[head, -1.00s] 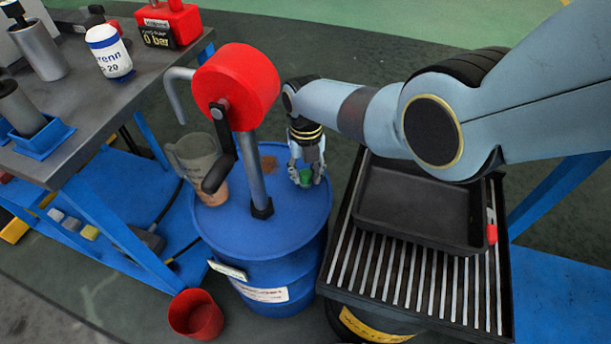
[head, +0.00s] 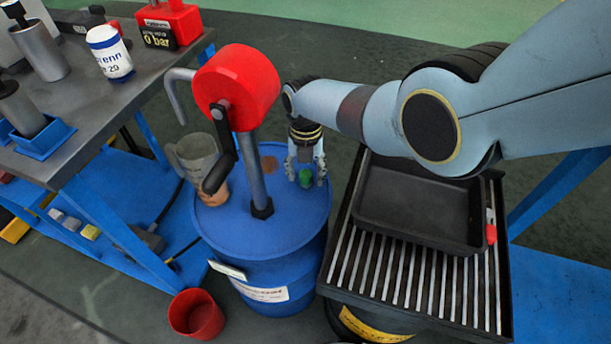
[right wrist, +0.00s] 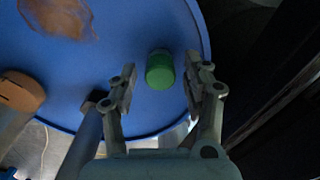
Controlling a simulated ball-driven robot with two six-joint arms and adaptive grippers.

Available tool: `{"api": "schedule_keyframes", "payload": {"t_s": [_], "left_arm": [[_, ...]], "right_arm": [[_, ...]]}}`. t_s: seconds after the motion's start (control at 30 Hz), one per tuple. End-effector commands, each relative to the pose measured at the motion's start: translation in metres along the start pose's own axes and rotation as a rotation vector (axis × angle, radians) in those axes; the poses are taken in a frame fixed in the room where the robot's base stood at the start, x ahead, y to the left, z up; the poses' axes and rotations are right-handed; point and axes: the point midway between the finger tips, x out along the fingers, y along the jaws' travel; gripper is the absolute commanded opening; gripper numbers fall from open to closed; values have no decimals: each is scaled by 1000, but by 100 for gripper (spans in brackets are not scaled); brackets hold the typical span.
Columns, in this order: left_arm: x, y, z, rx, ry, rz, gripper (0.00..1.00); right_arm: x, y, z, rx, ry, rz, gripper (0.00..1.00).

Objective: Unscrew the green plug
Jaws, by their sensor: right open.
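The green plug (head: 305,178) sits on the top of the blue drum (head: 290,225). In the right wrist view the plug (right wrist: 160,69) lies between and slightly beyond my two fingertips, with a gap on each side. My right gripper (head: 305,176) points down over the plug, open and holding nothing; it also shows in the right wrist view (right wrist: 162,90). I cannot see whether the plug's lower edge is still seated in the drum top. My left gripper is not in view.
A red-headed crank pump (head: 237,88) stands on the drum left of the plug, beside a measuring jug (head: 196,158). A black tray (head: 415,205) lies on a slatted grate at right. A red bucket (head: 196,315) stands on the floor.

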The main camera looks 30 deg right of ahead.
Motion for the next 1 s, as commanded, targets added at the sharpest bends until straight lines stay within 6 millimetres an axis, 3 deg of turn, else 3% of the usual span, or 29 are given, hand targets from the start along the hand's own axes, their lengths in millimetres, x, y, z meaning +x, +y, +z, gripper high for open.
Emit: {"api": "schedule_keyframes", "payload": {"t_s": [0.27, 0.43, 0.63, 0.83, 1.0], "left_arm": [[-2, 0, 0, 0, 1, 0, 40], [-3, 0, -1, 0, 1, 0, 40], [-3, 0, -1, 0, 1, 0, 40], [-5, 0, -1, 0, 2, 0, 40], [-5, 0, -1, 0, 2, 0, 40]], "right_arm": [[0, 0, 0, 253, 0, 0, 49], [0, 0, 0, 507, 0, 0, 49], [0, 0, 1, 664, 0, 1, 49], [0, 0, 0, 958, 0, 0, 49], [0, 0, 0, 1085, 0, -1, 49]]}}
